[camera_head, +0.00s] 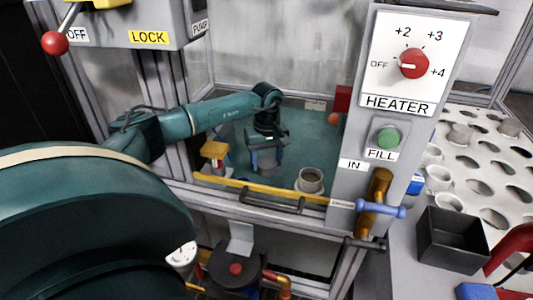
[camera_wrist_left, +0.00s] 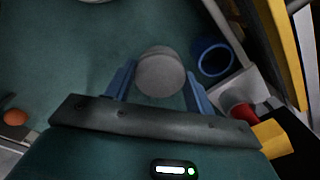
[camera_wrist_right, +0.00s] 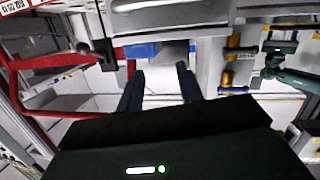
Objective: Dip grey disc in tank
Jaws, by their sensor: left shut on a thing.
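My left gripper (camera_head: 266,158) reaches into the tank (camera_head: 320,150), a teal-floored enclosure behind a yellow rail. It is shut on the grey disc (camera_wrist_left: 160,72), which sits between the two blue fingers in the left wrist view.
An orange ball (camera_head: 334,118) and a yellow-topped fixture (camera_head: 215,150) are nearby. The heater panel (camera_head: 400,105), brass valve (camera_head: 376,200) and black box (camera_head: 452,240) stand right.

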